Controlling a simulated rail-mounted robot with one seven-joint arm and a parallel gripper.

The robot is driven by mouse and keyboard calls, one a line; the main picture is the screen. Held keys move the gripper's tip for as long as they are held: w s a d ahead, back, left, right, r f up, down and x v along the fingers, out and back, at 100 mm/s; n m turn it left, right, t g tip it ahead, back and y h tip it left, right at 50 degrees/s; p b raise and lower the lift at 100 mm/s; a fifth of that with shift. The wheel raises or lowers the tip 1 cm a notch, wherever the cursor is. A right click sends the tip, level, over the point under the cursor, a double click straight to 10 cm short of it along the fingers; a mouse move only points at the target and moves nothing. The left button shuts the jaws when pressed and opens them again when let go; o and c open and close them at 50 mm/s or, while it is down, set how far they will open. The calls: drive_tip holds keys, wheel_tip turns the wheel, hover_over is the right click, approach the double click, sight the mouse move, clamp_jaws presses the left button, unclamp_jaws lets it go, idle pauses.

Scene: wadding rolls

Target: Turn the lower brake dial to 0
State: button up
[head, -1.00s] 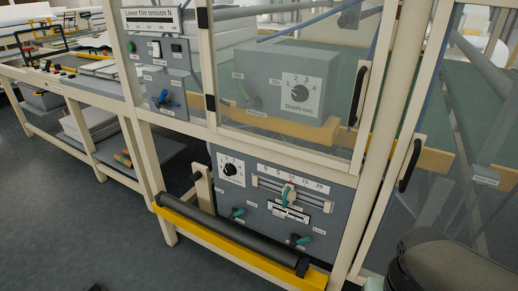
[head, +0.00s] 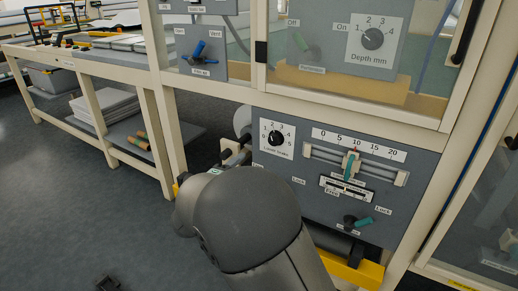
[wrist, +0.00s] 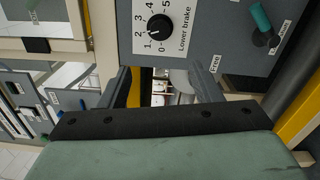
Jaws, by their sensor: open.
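The lower brake dial (wrist: 158,27) is a round black knob on a white numbered plate at the top of the wrist view. Its label reads "Lower brake", and its pointer is too small to read surely. In the head view the dial (head: 277,139) is at the upper left of the grey lower panel (head: 300,190). My gripper (wrist: 163,88) is open, its two fingers apart and empty, and in the wrist view the dial lies beyond the fingertips, apart from them.
Right of the dial is a slider (head: 351,165) with a teal handle and a 0 to 20 scale. A teal-handled lever (head: 357,222) sits below it. A yellow beam (head: 352,272) runs below the panel.

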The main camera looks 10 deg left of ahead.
sight(273, 142)
drive_tip(key=b+x, duration=0.1)
drive_tip(key=x, duration=1.6)
drive_tip(key=shift+w+d+b, duration=0.15)
drive_tip(key=shift+b, duration=0.2)
drive_tip(key=c, duration=1)
